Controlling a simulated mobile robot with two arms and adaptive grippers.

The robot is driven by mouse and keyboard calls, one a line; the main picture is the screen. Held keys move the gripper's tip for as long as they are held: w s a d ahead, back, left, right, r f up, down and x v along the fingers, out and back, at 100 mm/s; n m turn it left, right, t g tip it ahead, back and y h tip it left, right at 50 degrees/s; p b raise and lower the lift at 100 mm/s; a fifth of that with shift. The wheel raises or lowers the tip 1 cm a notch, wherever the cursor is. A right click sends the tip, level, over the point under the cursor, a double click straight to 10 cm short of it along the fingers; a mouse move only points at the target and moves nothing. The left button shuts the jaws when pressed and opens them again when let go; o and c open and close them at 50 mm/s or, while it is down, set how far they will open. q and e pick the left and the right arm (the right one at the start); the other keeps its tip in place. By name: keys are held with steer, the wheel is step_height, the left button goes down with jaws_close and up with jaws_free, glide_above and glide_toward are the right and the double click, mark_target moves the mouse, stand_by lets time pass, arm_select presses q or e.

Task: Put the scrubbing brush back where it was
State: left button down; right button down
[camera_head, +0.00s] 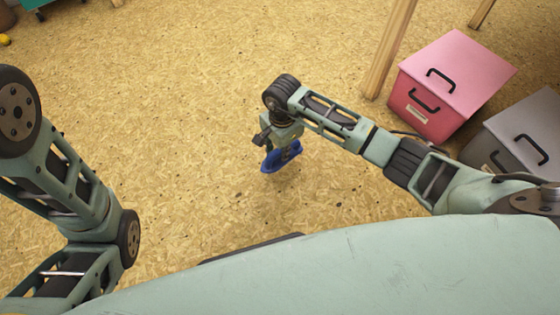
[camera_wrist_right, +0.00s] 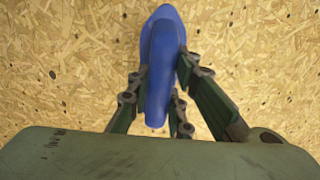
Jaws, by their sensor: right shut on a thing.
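The scrubbing brush (camera_head: 283,157) is blue and hangs below my right gripper (camera_head: 275,146) in the head view, over the chipboard floor. In the right wrist view the brush (camera_wrist_right: 160,60) lies lengthwise between the two fingers of my right gripper (camera_wrist_right: 160,85), which are shut on it. Its bristles cannot be made out. My left arm shows at the left edge of the head view, but its gripper is out of the frame.
A pink box (camera_head: 437,101) with black handles stands on the floor at the upper right, and a grey box (camera_head: 512,140) stands beside it. A wooden post (camera_head: 388,50) rises near the pink box. A green item (camera_head: 35,4) is at the top left. The floor (camera_head: 190,100) between is clear.

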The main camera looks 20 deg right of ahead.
steer(key=shift+w+a+f, duration=0.15)
steer(key=shift+f, duration=0.2)
step_height(320, 180, down, 4)
steer(key=b, duration=0.3)
steer(key=shift+r, duration=0.3)
steer(key=c, duration=1.6)
jaws_free()
